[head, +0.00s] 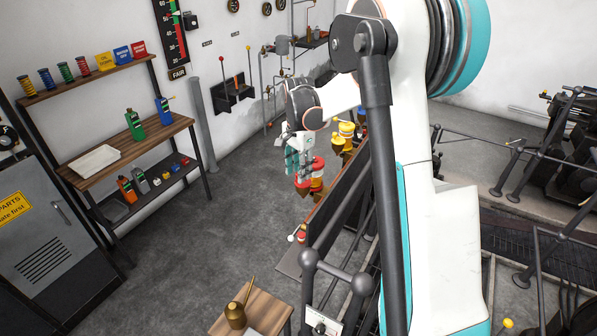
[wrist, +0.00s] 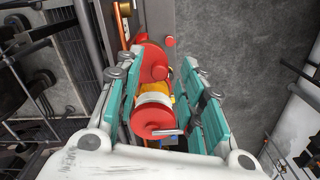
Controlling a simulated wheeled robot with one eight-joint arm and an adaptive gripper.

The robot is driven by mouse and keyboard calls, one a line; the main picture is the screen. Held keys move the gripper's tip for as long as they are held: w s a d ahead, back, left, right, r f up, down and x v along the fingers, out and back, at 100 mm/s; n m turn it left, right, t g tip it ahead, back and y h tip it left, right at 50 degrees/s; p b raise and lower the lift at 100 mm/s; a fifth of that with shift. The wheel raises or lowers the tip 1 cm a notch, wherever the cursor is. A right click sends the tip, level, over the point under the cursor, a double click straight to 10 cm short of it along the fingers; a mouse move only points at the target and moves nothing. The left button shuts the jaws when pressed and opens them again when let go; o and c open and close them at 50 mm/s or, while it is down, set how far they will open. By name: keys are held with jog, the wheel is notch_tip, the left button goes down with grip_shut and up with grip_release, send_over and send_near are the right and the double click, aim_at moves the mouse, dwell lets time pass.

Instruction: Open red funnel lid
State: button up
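The red funnel (head: 318,171), with a white band, stands along the machine row just right of my gripper (head: 293,160) in the head view. In the wrist view its round red part (wrist: 154,120) has a white band (wrist: 154,98) behind it and a small grey handle at its lower edge. A second red rounded part (wrist: 150,58) with a knob lies just beyond; I cannot tell which part is the lid. My gripper (wrist: 162,92) has its teal fingers spread on both sides of the red part. Firm contact is not visible.
Yellow funnels (head: 346,130) stand behind the red one. A wooden stool (head: 262,312) with a brass oil can (head: 236,314) is in front. Shelves (head: 130,150) with bottles line the left wall. The grey floor (head: 200,220) between is clear.

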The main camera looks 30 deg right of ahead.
jog(key=shift+f, duration=0.6)
grip_shut()
